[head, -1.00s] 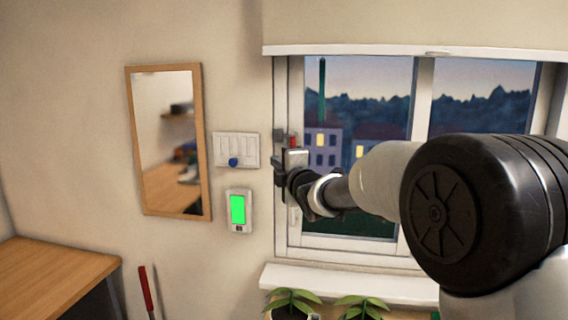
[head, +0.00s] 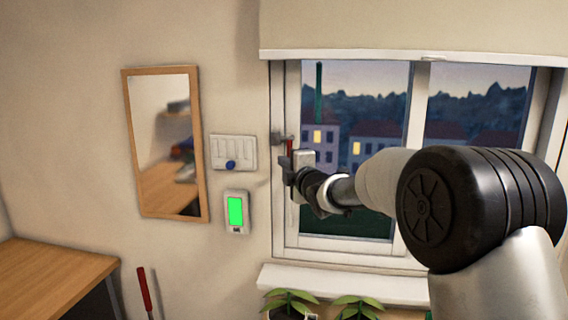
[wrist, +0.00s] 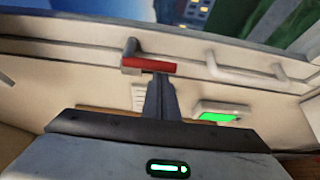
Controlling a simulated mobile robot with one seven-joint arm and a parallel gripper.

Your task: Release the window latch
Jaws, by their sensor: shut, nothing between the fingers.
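The window latch (head: 289,147) is a red lever on the left side of the window frame. In the wrist view the red lever (wrist: 150,66) lies across the picture, with a dark pivot at its left end. My gripper (head: 286,168) is at the latch, in front of the left frame. In the wrist view my gripper (wrist: 159,82) has its fingers together and empty, with the tips at the lever's right part. I cannot tell whether they touch it. My gripper and wrist hide part of the frame in the head view.
A white bar handle (wrist: 248,76) sits on the frame near the latch. Left of the window are a switch panel (head: 233,152), a green-screened device (head: 236,211) and a mirror (head: 204,150). Potted plants (head: 291,302) stand below the sill (head: 345,284).

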